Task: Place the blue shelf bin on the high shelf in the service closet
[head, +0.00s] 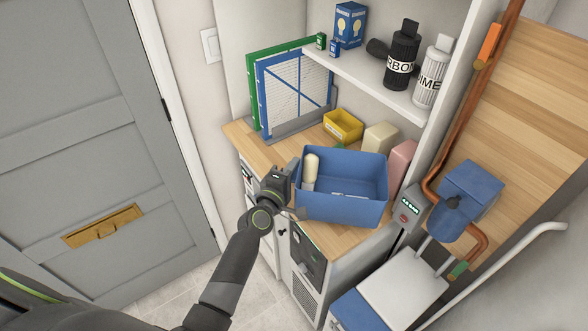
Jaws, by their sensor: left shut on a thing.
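The blue shelf bin (340,210) is at the front of the wooden counter, upright. It holds a pale cylinder (311,168) and some low items that I cannot make out. My left gripper (292,184) is shut on the bin's left side; its fingertips are partly hidden. I cannot tell whether the bin rests on the counter or hangs just above it. A white shelf (350,72) is on the wall above and behind the bin. My right gripper is out of view.
The shelf carries a blue box (350,25), small boxes, a black bottle (402,55) and a white bottle (433,72). Framed filters (293,90) and a yellow bin (343,125) stand on the counter (300,147). Copper pipes (452,125) run at right; a grey door (85,130) is at left.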

